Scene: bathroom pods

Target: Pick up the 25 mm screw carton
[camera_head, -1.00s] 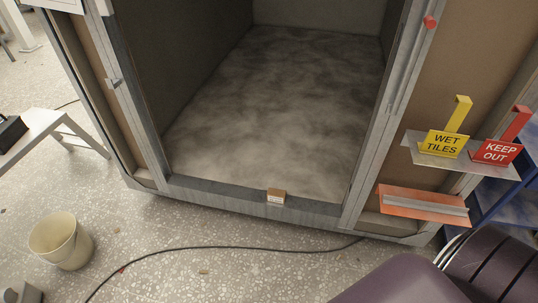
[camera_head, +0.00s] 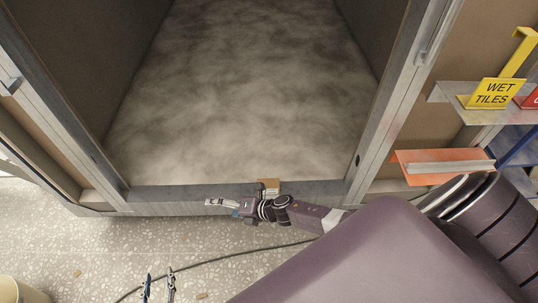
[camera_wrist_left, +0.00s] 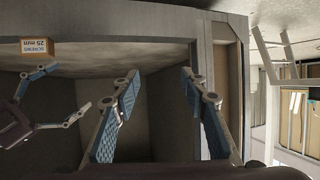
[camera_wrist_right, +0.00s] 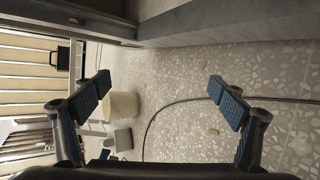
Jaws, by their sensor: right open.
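The small brown screw carton (camera_head: 272,183) sits on the grey doorway sill, partly hidden by my right arm in the head view. In the left wrist view the carton (camera_wrist_left: 37,48) shows a "SCREWS 25 mm" label. My right gripper (camera_head: 222,204) lies along the sill's front, left of the carton and pointing left. Its fingers are apart and nothing is between them in the right wrist view (camera_wrist_right: 159,80). In the left wrist view it is apart from the carton. My left gripper (camera_head: 158,279) is low in the head view, over the floor, open and empty.
The pod's door posts (camera_head: 400,90) stand either side of the sill (camera_head: 165,197). An orange shelf (camera_head: 440,168) and a yellow "WET TILES" sign (camera_head: 492,93) are at right. A cable (camera_head: 210,262) crosses the floor. A bucket (camera_wrist_right: 122,105) stands in the right wrist view.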

